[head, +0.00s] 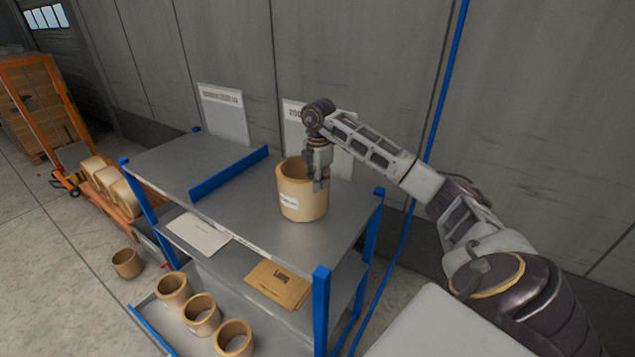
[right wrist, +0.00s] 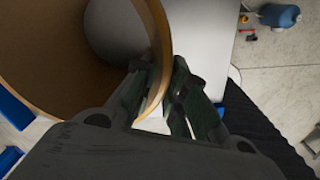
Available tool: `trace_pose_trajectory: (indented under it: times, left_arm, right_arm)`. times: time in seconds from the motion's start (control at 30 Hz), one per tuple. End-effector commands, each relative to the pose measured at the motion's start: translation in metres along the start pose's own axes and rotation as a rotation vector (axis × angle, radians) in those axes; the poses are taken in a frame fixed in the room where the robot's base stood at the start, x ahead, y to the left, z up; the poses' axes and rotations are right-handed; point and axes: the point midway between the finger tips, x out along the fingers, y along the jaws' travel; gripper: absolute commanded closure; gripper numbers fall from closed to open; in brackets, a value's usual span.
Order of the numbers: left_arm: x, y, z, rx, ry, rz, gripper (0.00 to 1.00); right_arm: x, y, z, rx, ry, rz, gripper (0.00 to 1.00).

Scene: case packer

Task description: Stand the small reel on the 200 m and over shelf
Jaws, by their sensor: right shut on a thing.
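A tan hollow reel (head: 302,203) with a white label is upright at the right section of the top shelf (head: 240,215), right of the blue divider (head: 228,174). Behind it a sign reading "200" (head: 295,113) is partly hidden by my arm. My right gripper (head: 320,178) points down at the reel's upper rim and is shut on its wall. In the right wrist view the fingers (right wrist: 160,98) pinch the wall of the reel (right wrist: 60,60). I cannot tell whether the reel's base touches the shelf. My left gripper is not in view.
Another sign (head: 223,112) stands behind the left section, which is empty. Several small reels (head: 201,313) stand on the low shelf, and one (head: 127,263) is further left. A brown "Long" packet (head: 278,285) lies on the middle shelf. Blue posts (head: 321,310) mark the rack corners.

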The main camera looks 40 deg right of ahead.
Motion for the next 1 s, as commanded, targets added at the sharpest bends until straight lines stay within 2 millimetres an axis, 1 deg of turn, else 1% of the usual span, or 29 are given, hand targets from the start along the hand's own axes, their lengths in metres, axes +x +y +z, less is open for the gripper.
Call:
trace_pose_trajectory:
  times: [0.03,0.17,0.2,0.33,0.73,0.87,1.0]
  left_arm:
    - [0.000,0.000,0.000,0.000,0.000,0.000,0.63]
    - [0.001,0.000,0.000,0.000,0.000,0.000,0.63]
    - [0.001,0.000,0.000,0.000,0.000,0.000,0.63]
    - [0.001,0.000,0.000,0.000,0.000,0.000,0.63]
    - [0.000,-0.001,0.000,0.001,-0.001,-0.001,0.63]
    - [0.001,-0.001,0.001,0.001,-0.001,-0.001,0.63]
    - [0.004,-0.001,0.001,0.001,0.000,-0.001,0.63]
  right_arm:
    - [-0.002,0.001,0.000,0.000,0.001,0.005,1.00]
    - [0.000,0.001,0.000,0.000,0.000,0.005,1.00]
    - [0.002,0.000,0.000,0.000,0.000,0.000,0.81]
    - [0.002,0.000,0.000,0.000,0.000,0.000,0.64]
    - [0.000,0.000,0.000,0.000,0.000,0.000,0.64]
    - [-0.003,0.000,0.000,0.000,0.000,0.001,0.64]
    - [-0.012,0.001,0.000,0.000,0.000,0.002,0.64]
